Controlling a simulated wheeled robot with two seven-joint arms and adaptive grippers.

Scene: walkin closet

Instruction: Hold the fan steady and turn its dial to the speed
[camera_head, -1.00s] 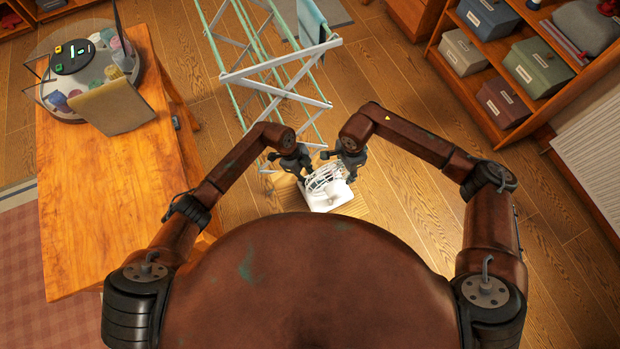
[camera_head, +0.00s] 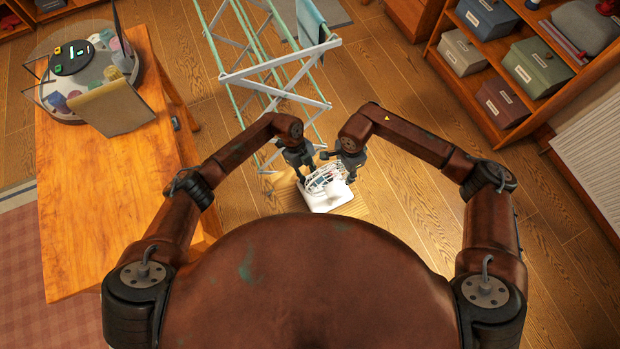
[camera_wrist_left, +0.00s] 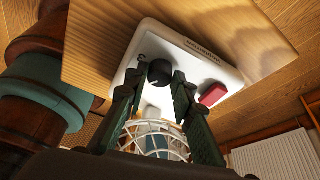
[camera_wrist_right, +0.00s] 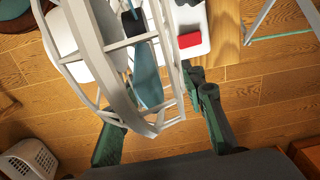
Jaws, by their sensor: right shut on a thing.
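The small white fan (camera_head: 326,199) stands on a light wooden surface (camera_head: 352,208) in front of my body. In the left wrist view its white base (camera_wrist_left: 205,65) carries a round black dial (camera_wrist_left: 159,73) and a red switch (camera_wrist_left: 212,94). My left gripper (camera_head: 299,172) is at the fan's base; its fingertips (camera_wrist_left: 159,82) stand on either side of the dial, apart, and I cannot tell whether they touch it. My right gripper (camera_head: 345,167) is shut on the fan's white wire cage (camera_wrist_right: 150,60), which lies between its fingers in the right wrist view.
A drying rack (camera_head: 275,70) stands just beyond the fan. A wooden table (camera_head: 110,190) is at the left, with a round tray of items. Shelves with boxes (camera_head: 540,68) are at the right. A white basket (camera_wrist_right: 28,160) shows in the right wrist view.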

